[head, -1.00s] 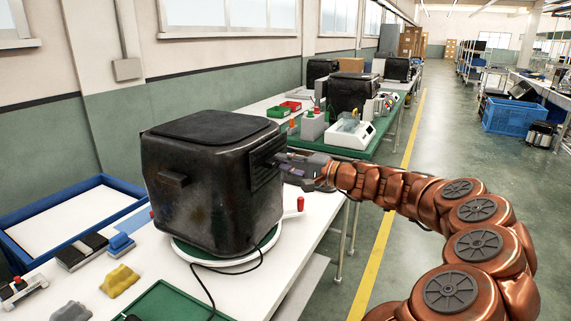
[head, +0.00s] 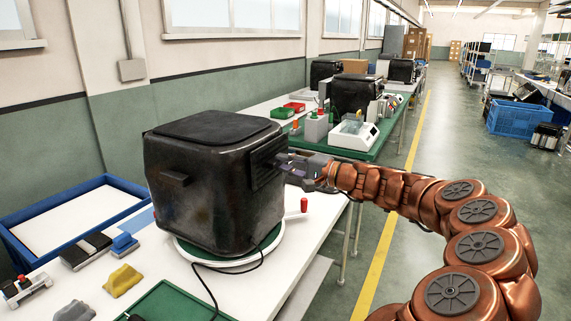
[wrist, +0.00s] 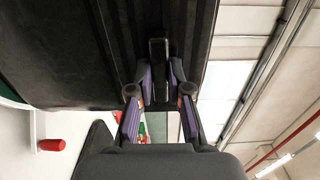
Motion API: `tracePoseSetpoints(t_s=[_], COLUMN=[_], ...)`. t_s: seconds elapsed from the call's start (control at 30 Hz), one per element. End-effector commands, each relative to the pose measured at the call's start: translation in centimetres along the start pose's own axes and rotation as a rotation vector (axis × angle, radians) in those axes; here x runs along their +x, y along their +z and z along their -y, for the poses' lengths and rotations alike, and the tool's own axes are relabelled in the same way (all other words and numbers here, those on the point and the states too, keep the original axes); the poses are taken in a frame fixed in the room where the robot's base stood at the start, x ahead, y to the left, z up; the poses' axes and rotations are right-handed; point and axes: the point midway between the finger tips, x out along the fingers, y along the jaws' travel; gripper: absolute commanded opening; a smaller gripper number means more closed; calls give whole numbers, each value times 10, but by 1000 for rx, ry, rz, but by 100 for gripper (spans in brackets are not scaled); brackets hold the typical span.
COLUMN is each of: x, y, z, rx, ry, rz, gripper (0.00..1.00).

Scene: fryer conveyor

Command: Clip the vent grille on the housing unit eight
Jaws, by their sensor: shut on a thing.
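The housing unit (head: 205,200) is a large black, scuffed box on a round green-and-white base (head: 235,262) at the bench's right edge. The dark slatted vent grille (head: 262,172) lies against its right-hand face. It also shows in the wrist view as long dark ribs (wrist: 186,25). My gripper (head: 285,160) is at the grille's outer side. In the wrist view my gripper (wrist: 159,72) is shut on a narrow dark upright part in front of the ribs, apparently the grille's grip. The grille's edges blend into the housing, so I cannot tell whether it is seated.
A red-knobbed lever (head: 303,205) stands right of the base, below my gripper. A black cable hangs at the front. A blue tray (head: 75,222), a yellow block (head: 122,280) and a green mat (head: 180,302) lie on the bench.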

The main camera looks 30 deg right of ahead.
Motion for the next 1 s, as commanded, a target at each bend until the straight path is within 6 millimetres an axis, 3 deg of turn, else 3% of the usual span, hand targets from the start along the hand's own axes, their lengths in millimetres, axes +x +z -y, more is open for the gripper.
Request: tracePoseSetpoints(t_s=[1.0], x=[-16], y=[0], z=[0], rx=[0], ry=[0], rz=[1], gripper=[0])
